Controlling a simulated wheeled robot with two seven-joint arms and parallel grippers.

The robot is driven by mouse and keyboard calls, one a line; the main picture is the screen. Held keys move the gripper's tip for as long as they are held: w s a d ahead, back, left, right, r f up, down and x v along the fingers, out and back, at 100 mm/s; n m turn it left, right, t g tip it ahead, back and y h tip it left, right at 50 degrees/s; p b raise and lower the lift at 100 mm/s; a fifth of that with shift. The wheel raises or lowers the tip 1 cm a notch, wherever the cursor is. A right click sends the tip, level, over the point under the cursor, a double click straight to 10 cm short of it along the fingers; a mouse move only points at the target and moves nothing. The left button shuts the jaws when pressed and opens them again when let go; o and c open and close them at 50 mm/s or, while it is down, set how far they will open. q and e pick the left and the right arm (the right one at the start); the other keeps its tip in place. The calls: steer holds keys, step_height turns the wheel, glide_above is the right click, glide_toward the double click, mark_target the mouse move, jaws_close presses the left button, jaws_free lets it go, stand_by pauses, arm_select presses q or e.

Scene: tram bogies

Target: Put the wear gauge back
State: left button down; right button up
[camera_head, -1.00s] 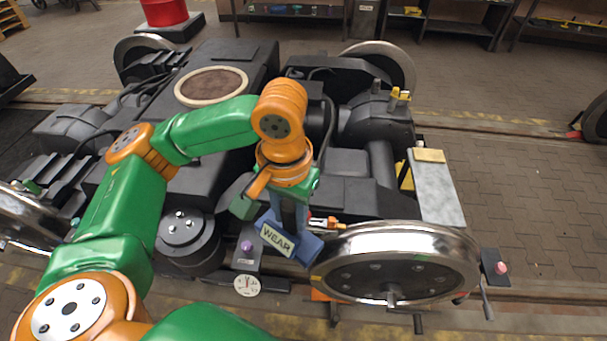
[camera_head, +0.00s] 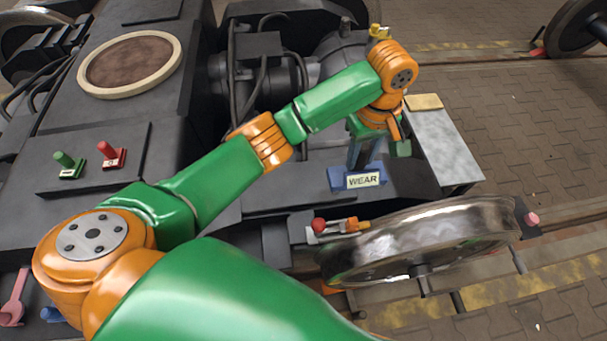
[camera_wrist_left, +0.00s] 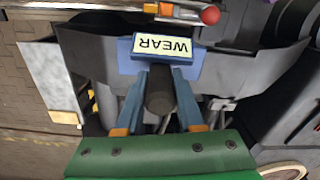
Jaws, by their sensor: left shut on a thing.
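The wear gauge is a blue block with a white WEAR label (camera_head: 357,179); it also shows in the left wrist view (camera_wrist_left: 160,50). A dark round handle (camera_wrist_left: 160,90) stands up from it. My left gripper (camera_wrist_left: 160,75) has its blue-grey fingers shut on this handle; in the head view the gripper (camera_head: 362,155) points down with the gauge below it. The gauge is over the dark bogie frame, behind the steel wheel (camera_head: 425,240) and left of a pale grey slab (camera_head: 445,145). I cannot tell whether it touches the frame. My right gripper is not in view.
A small tool with a red ball and orange end (camera_head: 338,226) lies between the gauge and wheel. Green (camera_head: 68,165) and red (camera_head: 111,155) handled parts stand on a dark plate at left. A tan block (camera_head: 424,102) lies on the slab. Paved floor is open at right.

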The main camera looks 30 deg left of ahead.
arm_select(q)
steer(key=a+f, duration=0.4)
steer(key=a+f+b, duration=0.1)
steer(key=a+f, duration=0.3)
steer(key=a, duration=0.1)
steer(key=w+a+f, duration=0.1)
steer(key=a+f, duration=0.4)
steer(key=shift+b, duration=0.35)
steer(key=shift+f, duration=0.1)
steer(key=c, duration=0.5)
jaws_free()
